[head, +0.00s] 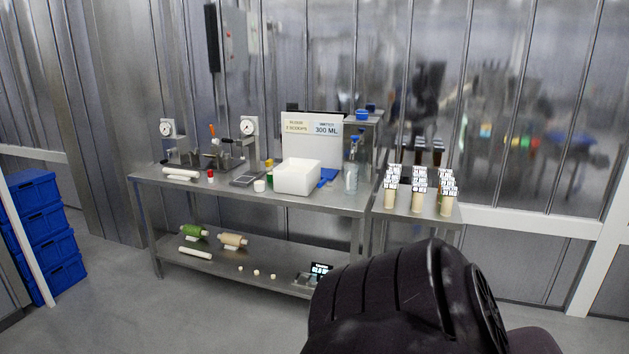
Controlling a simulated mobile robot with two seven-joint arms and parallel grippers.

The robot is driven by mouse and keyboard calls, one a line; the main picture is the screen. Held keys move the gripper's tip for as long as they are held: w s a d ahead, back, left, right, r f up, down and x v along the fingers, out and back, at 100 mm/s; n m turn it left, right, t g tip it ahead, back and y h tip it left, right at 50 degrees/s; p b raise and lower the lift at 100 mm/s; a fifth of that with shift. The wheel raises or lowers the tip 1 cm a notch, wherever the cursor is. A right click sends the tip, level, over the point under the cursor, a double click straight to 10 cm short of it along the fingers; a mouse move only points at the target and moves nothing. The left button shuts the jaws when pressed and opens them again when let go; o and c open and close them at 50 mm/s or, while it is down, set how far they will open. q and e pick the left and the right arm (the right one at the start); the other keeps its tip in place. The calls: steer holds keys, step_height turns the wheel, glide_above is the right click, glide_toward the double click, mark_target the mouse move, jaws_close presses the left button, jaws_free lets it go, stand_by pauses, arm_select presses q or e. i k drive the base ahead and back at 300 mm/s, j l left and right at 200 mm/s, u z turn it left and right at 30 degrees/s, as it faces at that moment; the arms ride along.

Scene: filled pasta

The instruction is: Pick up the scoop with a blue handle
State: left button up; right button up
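A small blue piece (328,176) lies on the steel table just right of the white tub (297,177). It may be the blue-handled scoop, but it is too small to tell, and part of it seems hidden by the tub. Neither of my grippers shows in the head view. A dark, rounded link of my own arm fills the bottom right of the picture, well in front of the table.
The steel table (328,202) holds gauges, a scale (247,178) and a clear bottle (351,172). A side stand (400,213) carries several labelled tubes (418,200). Blue crates (45,235) are stacked at left. The floor (180,320) before the table is clear.

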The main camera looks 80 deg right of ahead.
mark_target(322, 183)
steer(key=z, duration=2.85)
steer(key=i+j+z, duration=0.45)
steer(key=j+z, duration=0.2)
steer(key=i+j, duration=0.15)
steer(key=j, duration=0.25)
steer(key=i+j+z, duration=0.15)
steer(key=j, duration=0.3)
steer(key=i+j, duration=0.2)
steer(key=j, duration=0.25)
steer(key=i+j+z, duration=0.15)
steer(key=j, duration=0.25)
steer(key=i+j, duration=0.1)
steer(key=j, duration=0.35)
steer(key=i+j+z, duration=0.15)
steer(key=j, duration=0.3)
